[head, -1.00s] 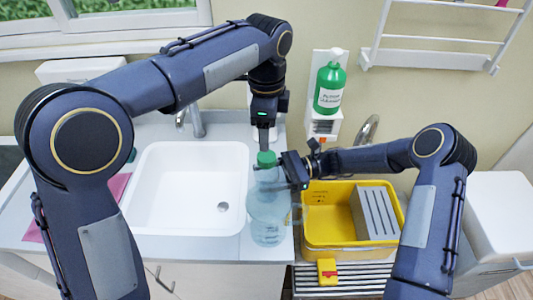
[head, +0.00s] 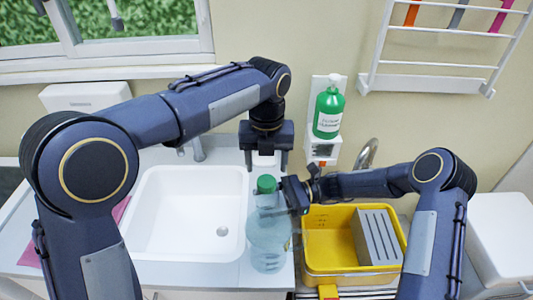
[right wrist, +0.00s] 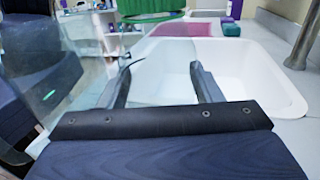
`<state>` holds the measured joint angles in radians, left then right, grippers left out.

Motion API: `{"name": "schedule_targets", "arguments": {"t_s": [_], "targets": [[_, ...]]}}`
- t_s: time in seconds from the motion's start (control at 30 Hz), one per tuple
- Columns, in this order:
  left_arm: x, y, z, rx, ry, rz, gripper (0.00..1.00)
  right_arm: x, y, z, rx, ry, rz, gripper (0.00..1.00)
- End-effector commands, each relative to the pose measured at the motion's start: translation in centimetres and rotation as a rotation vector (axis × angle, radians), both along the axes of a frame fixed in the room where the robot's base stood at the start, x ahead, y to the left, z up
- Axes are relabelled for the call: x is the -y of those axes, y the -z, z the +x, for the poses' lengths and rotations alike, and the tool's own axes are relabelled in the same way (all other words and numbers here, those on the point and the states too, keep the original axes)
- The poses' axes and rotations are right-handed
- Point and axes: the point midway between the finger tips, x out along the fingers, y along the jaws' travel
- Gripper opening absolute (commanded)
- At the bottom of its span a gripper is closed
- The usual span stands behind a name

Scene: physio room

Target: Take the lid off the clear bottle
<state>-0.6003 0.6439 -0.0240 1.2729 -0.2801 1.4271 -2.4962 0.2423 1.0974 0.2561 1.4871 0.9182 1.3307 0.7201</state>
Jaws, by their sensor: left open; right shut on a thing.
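The clear bottle (head: 268,240) stands upright on the counter between the sink and the yellow tub. Its green lid (head: 266,184) sits on its top. My right gripper (head: 291,195) is shut on the bottle's upper part from the right, just below the lid. In the right wrist view, see-through bottle plastic (right wrist: 105,65) shows at and around the fingers, its outline faint. My left gripper (head: 265,166) points down above the lid, its two fingers spread apart. It holds nothing, and the lid is just below the fingertips; whether they touch it I cannot tell.
A white sink (head: 190,215) lies left of the bottle. A yellow tub (head: 325,262) with a grey slotted block (head: 378,238) stands to the right, close to my right forearm. A green dispenser bottle (head: 328,110) hangs on the wall behind, near my left gripper.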

Motion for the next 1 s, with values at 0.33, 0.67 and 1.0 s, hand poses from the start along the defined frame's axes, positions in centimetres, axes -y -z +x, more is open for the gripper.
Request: {"name": "schedule_targets", "arguments": {"t_s": [0.33, 0.67, 1.0], "targets": [[0.0, 4.9, 0.0, -0.002, -0.002, 0.000, 0.60, 0.0, 0.0, 0.0, 0.000, 0.000, 0.000, 0.00], [0.0, 5.6, 0.0, 0.000, -0.003, -0.001, 0.60, 0.0, 0.0, 0.0, 0.000, 0.000, 0.000, 0.00], [0.0, 5.5, 0.0, -0.001, -0.003, -0.001, 0.23, 0.0, 0.0, 0.0, 0.000, 0.000, 0.000, 0.00]]}}
